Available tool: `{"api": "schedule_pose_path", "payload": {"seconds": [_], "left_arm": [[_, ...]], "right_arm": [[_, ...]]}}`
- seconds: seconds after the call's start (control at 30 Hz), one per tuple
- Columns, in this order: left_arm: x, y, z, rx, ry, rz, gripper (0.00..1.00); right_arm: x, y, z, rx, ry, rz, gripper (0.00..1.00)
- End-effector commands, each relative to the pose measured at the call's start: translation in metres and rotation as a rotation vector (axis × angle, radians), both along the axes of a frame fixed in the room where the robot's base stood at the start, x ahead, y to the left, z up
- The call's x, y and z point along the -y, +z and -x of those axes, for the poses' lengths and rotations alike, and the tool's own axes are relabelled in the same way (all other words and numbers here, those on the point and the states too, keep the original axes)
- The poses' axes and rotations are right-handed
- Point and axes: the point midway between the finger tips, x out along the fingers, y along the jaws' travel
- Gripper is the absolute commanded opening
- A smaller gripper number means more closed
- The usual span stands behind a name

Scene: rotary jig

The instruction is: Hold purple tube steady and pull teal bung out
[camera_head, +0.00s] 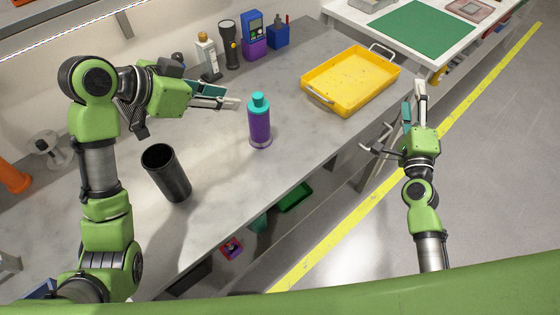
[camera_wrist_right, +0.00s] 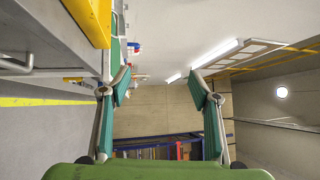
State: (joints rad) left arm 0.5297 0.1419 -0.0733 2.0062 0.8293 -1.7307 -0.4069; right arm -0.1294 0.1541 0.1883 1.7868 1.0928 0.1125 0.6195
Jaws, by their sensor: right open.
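The purple tube (camera_head: 259,125) stands upright on the grey bench with the teal bung (camera_head: 258,101) seated in its top. A pale ring shows around its foot. My left gripper (camera_head: 228,99) is above the bench, just left of the bung and apart from it. Its fingers point right, look parted and hold nothing. My right gripper (camera_head: 413,96) is out past the bench's front edge, right of the yellow tray. It is open and empty, also in the right wrist view (camera_wrist_right: 160,88). The tube and bung do not show in that view.
A black cup (camera_head: 166,173) stands left of the tube. The yellow tray (camera_head: 318,92) lies at the right end of the bench. A bottle (camera_head: 207,58), a flashlight (camera_head: 230,46) and a blue meter (camera_head: 252,28) stand at the back. The bench around the tube is clear.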

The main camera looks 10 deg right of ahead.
Motion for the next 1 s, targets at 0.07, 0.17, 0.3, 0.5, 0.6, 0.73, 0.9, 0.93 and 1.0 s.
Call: {"api": "schedule_pose_path", "payload": {"seconds": [0.07, 0.17, 0.3, 0.5, 0.6, 0.73, 0.9, 0.93, 1.0], "left_arm": [[0.000, 0.000, 0.000, 0.000, 0.000, 0.000, 0.28], [0.000, 0.000, 0.000, 0.000, 0.000, 0.000, 0.28], [0.000, 0.000, 0.000, 0.000, 0.000, 0.000, 0.28], [0.000, 0.000, 0.000, 0.000, 0.000, 0.000, 0.28], [0.000, 0.000, 0.000, 0.000, 0.000, 0.000, 0.28], [0.000, 0.000, 0.000, 0.000, 0.000, 0.000, 0.28], [0.000, 0.000, 0.000, 0.000, 0.000, 0.000, 0.28], [0.000, 0.000, 0.000, 0.000, 0.000, 0.000, 0.28], [0.000, 0.000, 0.000, 0.000, 0.000, 0.000, 0.28]], "right_arm": [[-0.049, -0.007, 0.009, 0.011, 0.074, -0.101, 0.56], [-0.107, -0.012, 0.024, 0.024, 0.163, -0.250, 0.56], [-0.186, -0.022, 0.049, 0.012, 0.288, -0.531, 0.56], [-0.285, -0.055, 0.081, -0.099, 0.457, -1.094, 0.56], [-0.313, -0.069, 0.090, -0.153, 0.512, -1.318, 0.56], [-0.335, -0.078, 0.097, -0.193, 0.557, -1.507, 0.56], [-0.346, -0.081, 0.099, -0.211, 0.582, -1.607, 0.56], [-0.347, -0.081, 0.098, -0.213, 0.584, -1.612, 0.56], [-0.349, -0.081, 0.092, -0.213, 0.585, -1.614, 0.56]]}}
